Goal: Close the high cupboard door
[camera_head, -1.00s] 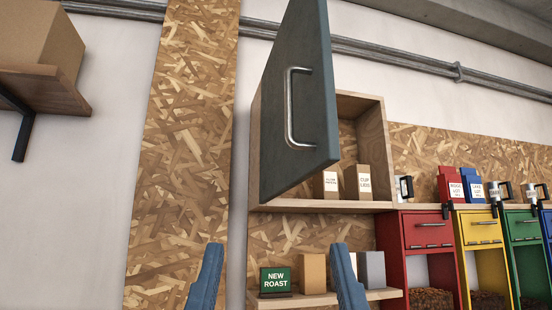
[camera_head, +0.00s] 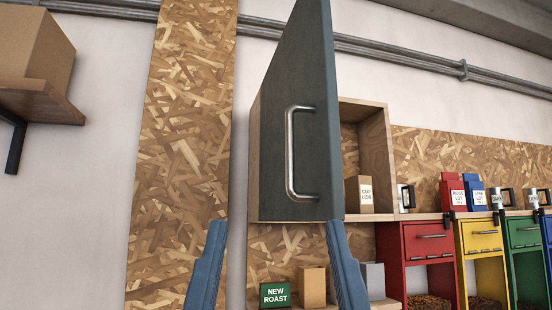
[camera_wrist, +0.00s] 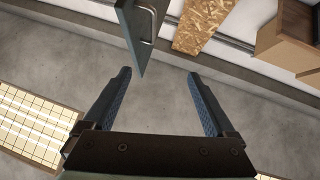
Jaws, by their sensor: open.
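The high cupboard door (camera_head: 278,150) is dark blue-grey and stands open, swung out from the wooden cupboard (camera_head: 376,160) on the wall. Its metal bar handle (camera_head: 290,152) is upright on the face toward me. The door hides the left part of the cupboard. My gripper (camera_head: 270,228) is open and empty, with its two blue fingers below the door and apart from the handle. In the wrist view the door (camera_wrist: 138,30) and handle (camera_wrist: 146,24) show ahead of my open gripper (camera_wrist: 158,75), above the gap between the fingers.
A CUP LIDS box (camera_head: 365,194) stands inside the cupboard. Below is a shelf with a NEW ROAST sign (camera_head: 275,295) and a tan box (camera_head: 312,286). Red (camera_head: 428,243) and yellow (camera_head: 480,235) bean bins stand at right. A carton (camera_head: 36,45) sits on a shelf at left.

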